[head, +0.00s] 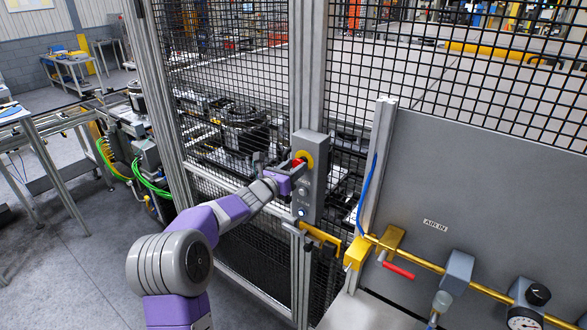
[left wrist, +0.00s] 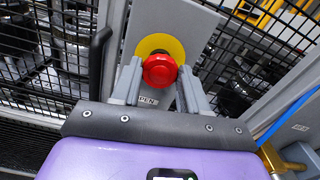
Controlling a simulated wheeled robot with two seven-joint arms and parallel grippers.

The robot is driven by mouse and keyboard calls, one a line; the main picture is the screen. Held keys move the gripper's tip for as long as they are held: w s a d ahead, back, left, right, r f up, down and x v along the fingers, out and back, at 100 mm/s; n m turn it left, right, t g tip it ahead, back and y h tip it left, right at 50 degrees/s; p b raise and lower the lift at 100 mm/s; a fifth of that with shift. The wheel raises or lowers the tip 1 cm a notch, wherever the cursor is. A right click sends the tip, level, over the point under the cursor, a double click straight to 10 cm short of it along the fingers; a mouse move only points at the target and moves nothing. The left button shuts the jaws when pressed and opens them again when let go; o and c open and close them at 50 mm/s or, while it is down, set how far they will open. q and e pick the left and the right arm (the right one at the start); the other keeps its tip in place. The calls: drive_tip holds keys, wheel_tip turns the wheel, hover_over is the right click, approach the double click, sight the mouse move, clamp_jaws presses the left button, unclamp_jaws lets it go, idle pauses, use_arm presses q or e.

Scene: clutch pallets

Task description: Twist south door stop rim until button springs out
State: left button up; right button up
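The stop button is a red mushroom head (head: 297,162) on a yellow disc (head: 308,158), at the top of a grey control box (head: 310,185) on the fence post. My left gripper (head: 292,168) is at the button, its arm coming from the lower left. In the left wrist view the red button (left wrist: 160,70) sits between the two spread fingers, one on each side, with the yellow disc (left wrist: 160,45) behind. The fingers are very close to the rim; whether they press on it is not clear. Its underside is partly hidden. My right gripper is out of view.
Lower on the box is a lit blue-white button (head: 301,212). A yellow handle (head: 322,236) sticks out below it. Black mesh fence (head: 225,180) surrounds the box. A yellow air pipe (head: 420,262) with a red lever (head: 398,271) and gauge is at the right.

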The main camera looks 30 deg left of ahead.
use_arm(q)
drive_tip(key=shift+c, duration=1.2)
drive_tip(key=shift+m+b, duration=3.8)
drive_tip(key=shift+b, duration=1.6)
drive_tip(key=o, duration=1.1)
drive_tip(key=shift+s, duration=0.15)
